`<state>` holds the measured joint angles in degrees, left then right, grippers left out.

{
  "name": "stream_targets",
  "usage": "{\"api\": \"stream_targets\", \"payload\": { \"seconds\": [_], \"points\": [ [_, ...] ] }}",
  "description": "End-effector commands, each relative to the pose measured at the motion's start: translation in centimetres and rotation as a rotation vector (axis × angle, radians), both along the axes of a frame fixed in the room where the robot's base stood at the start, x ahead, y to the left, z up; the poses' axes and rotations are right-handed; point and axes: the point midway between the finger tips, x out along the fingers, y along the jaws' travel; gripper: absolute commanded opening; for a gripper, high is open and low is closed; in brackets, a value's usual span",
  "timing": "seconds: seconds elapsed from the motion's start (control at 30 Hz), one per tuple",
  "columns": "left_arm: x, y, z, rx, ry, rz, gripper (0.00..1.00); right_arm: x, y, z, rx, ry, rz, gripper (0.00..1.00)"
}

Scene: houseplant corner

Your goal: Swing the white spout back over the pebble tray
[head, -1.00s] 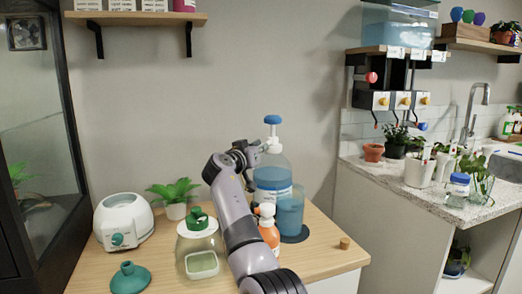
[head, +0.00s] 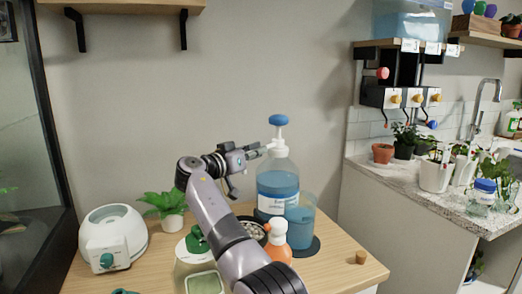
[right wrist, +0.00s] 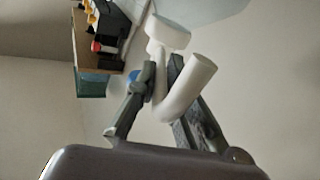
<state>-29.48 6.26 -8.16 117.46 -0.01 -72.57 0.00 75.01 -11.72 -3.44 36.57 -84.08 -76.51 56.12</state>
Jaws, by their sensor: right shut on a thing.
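A large clear pump bottle of blue liquid (head: 277,186) stands upright on the wooden table. It has a blue knob (head: 278,120) and a white spout (head: 274,147) that points left. My right gripper (head: 262,152) reaches in from the left and is shut on the spout. In the right wrist view the curved white spout (right wrist: 191,88) sits between the fingers (right wrist: 161,92). The pebble tray (head: 251,229), dark-rimmed with pale pebbles, lies low to the left of the bottle, partly hidden by my arm and an orange bottle. My left gripper is not in view.
An orange bottle with a white top (head: 278,243) and a blue cup (head: 300,214) stand close in front of the pump bottle. A green-capped jar (head: 197,260), a potted plant (head: 166,205) and a white-and-teal appliance (head: 113,238) are left. A cork (head: 360,257) lies right.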

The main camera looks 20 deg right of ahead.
Motion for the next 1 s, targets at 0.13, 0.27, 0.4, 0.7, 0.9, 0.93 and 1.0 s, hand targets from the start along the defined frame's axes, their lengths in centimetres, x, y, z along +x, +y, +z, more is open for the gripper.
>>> {"api": "stream_targets", "payload": {
  "seconds": [0.13,0.27,0.4,0.7,0.9,0.93,1.0],
  "points": [
    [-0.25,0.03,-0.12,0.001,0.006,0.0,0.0,0.08,0.1,0.32,-0.003,-0.005,0.005,0.0],
    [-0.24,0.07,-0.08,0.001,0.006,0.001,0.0,0.08,0.09,0.36,-0.003,-0.005,0.005,0.12],
    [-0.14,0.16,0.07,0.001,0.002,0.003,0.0,0.08,0.08,0.4,-0.003,-0.006,0.006,0.21],
    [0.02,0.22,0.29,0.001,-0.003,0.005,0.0,0.05,0.05,0.34,-0.002,-0.005,0.004,0.31],
    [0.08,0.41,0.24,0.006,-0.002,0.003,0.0,-0.02,0.15,0.2,-0.001,-0.003,0.003,0.31],
    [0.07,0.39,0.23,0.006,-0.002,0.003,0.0,-0.07,0.3,0.19,-0.001,-0.003,0.004,0.31],
    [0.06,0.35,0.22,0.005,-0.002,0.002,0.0,-0.33,0.88,0.15,-0.001,-0.003,0.004,0.31]
  ]
}}
